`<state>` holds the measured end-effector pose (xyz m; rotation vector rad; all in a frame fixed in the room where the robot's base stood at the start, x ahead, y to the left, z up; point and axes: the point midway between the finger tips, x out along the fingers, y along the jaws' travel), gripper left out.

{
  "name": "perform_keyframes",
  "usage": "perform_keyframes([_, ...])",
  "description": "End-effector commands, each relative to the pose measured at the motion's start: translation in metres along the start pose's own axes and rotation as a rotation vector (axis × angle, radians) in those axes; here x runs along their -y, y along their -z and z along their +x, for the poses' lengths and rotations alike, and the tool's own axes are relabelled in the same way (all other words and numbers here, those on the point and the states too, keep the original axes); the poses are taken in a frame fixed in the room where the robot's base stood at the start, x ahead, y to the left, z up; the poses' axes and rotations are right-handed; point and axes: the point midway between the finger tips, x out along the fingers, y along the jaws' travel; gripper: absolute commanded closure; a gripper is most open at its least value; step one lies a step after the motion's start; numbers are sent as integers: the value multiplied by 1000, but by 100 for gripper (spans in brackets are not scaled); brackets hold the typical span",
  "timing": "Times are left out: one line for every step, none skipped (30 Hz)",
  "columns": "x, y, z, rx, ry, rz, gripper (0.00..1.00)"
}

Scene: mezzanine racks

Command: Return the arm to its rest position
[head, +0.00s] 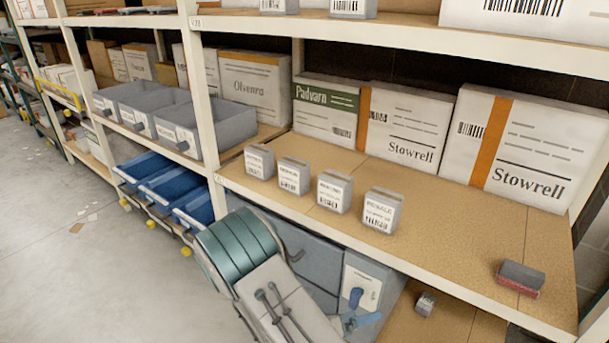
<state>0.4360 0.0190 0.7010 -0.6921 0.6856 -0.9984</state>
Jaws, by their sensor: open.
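My arm, with a teal joint and a pale link, reaches up from the bottom edge in front of the rack and bends down to the right. My gripper (360,309) shows only in part at the bottom, with its blue fingers apart and nothing seen between them. It is below the edge of the middle shelf (470,240), in front of the lower bay. The rest of the hand is hidden behind my arm link or cut off by the frame.
Several small grey labelled boxes (334,191) stand along the middle shelf's front. A dark red-based block (520,278) lies at its right. A small grey box (425,304) sits on the lower shelf near my gripper. Blue bins (160,184) are left; the floor (70,250) there is mostly clear.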

Motion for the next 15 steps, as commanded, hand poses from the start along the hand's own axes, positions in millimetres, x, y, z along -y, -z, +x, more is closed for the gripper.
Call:
perform_keyframes([20, -7, 1, -77, 6, 99, 5])
perform_keyframes([29, -8, 2, -119, 12, 155, 5])
perform_keyframes([41, -9, 2, -175, 22, 230, 5])
perform_keyframes([50, -10, 2, -218, 29, 286, 5])
perform_keyframes([59, -11, 2, -259, 37, 343, 5])
perform_keyframes([70, -12, 2, -314, 48, 419, 5])
perform_keyframes([79, -13, 1, -354, 58, 474, 5])
perform_keyframes([87, -13, 0, -394, 68, 531, 5])
perform_keyframes([98, -14, -1, -448, 82, 606, 5])
perform_keyframes([106, -15, -2, -487, 94, 663, 5])
perform_keyframes([114, -15, -3, -526, 106, 719, 5])
perform_keyframes([124, -16, -5, -578, 122, 794, 5])
perform_keyframes([132, -17, -7, -617, 135, 851, 5])
perform_keyframes([139, -18, -9, -655, 149, 907, 5])
perform_keyframes([149, -19, -11, -705, 169, 982, 5])
